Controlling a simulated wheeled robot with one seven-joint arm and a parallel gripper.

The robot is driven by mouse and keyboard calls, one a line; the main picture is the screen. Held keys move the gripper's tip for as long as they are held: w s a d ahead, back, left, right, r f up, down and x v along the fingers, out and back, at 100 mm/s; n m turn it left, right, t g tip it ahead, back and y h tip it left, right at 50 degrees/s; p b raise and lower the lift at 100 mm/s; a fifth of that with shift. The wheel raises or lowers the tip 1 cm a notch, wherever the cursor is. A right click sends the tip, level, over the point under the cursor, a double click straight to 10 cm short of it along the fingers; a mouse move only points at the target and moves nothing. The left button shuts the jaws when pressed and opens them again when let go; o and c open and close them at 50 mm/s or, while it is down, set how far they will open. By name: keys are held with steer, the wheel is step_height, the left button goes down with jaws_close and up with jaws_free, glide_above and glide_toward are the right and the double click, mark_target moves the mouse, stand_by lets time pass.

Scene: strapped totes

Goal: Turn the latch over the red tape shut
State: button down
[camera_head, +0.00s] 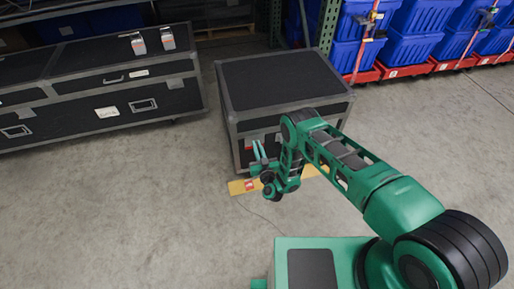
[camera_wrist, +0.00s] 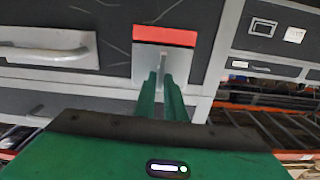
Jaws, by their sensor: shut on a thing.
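The black case (camera_head: 284,82) with grey metal edges stands on the floor, and my gripper (camera_head: 259,151) is at its front face. In the wrist view, red tape (camera_wrist: 164,36) lies across the top of a pale metal latch plate (camera_wrist: 147,60). Below the tape, my gripper (camera_wrist: 162,82) has its two green fingers close together, shut on the thin upright tab of the latch (camera_wrist: 161,60). The fingers hide the lower part of the latch. In the head view my arm hides part of the case front.
A grey pull handle (camera_wrist: 47,47) sits left of the latch on the same face. A yellow strip (camera_head: 240,187) lies on the floor before the case. A long black case (camera_head: 100,84) stands left; blue totes (camera_head: 408,50) stand back right. Floor in front left is clear.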

steer(key=shift+d+m, duration=0.15)
steer(key=shift+m, duration=0.35)
steer(key=m, duration=0.4)
steer(key=shift+d+f+m, duration=0.2)
steer(key=shift+d+m, duration=0.05)
steer(key=shift+m, duration=0.05)
steer(key=m, duration=0.4)
steer(key=f+m, duration=0.1)
steer(key=m, duration=0.6)
steer(key=shift+d+f+m, duration=0.2)
steer(key=shift+d+m, duration=0.15)
steer(key=shift+m, duration=0.05)
steer(key=shift+a, duration=0.1)
steer(key=c, duration=1.9)
jaws_free()
steer(key=shift+w, duration=0.1)
